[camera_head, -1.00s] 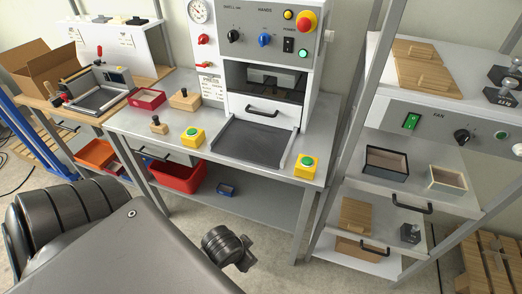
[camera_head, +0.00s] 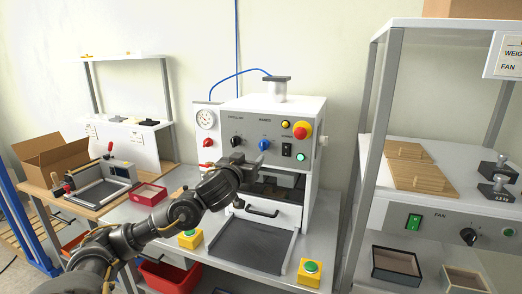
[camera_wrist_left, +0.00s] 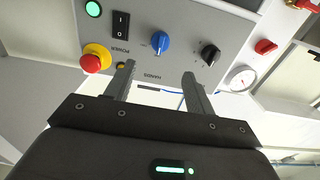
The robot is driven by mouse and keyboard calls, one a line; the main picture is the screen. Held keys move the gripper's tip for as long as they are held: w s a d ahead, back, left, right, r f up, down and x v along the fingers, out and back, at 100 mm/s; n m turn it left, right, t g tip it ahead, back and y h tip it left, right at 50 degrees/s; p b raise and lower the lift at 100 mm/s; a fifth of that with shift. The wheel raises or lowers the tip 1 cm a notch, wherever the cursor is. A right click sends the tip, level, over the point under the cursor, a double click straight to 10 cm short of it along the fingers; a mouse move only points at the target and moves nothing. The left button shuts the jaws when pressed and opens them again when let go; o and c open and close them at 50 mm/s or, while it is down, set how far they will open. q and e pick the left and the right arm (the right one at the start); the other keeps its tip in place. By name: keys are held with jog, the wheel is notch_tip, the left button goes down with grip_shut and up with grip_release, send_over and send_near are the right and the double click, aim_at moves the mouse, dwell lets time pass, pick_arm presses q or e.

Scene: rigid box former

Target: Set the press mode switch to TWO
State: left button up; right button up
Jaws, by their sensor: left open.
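The press's front panel (camera_head: 222,128) carries a blue knob (camera_head: 264,145) under the label HANDS and a black knob (camera_head: 236,141) to its left. I take the blue knob to be the mode switch; its setting is too small to read. My left gripper (camera_head: 250,160) is in front of the press, just below the two knobs. In the left wrist view the blue knob (camera_wrist_left: 160,42) lies beyond and between the two fingers of the left gripper (camera_wrist_left: 158,76). The fingers are apart and empty, not touching the knob. My right gripper is in neither view.
A red emergency button (camera_head: 301,130) and black power rocker (camera_head: 287,149) sit right of the blue knob. A red knob (camera_head: 208,142) and a gauge (camera_head: 205,119) are at the left. Below are the drawer handle (camera_head: 262,211) and yellow button boxes (camera_head: 310,272).

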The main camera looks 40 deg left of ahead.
aim_at(262, 146)
pick_arm(q)
jog(key=p+x, duration=0.2)
jog(key=x, duration=0.8)
jog(key=shift+s+r, duration=0.1)
jog(key=shift+w+a+p, duration=0.25)
jog(key=shift+w+p, duration=0.1)
jog(key=shift+w, duration=0.15)
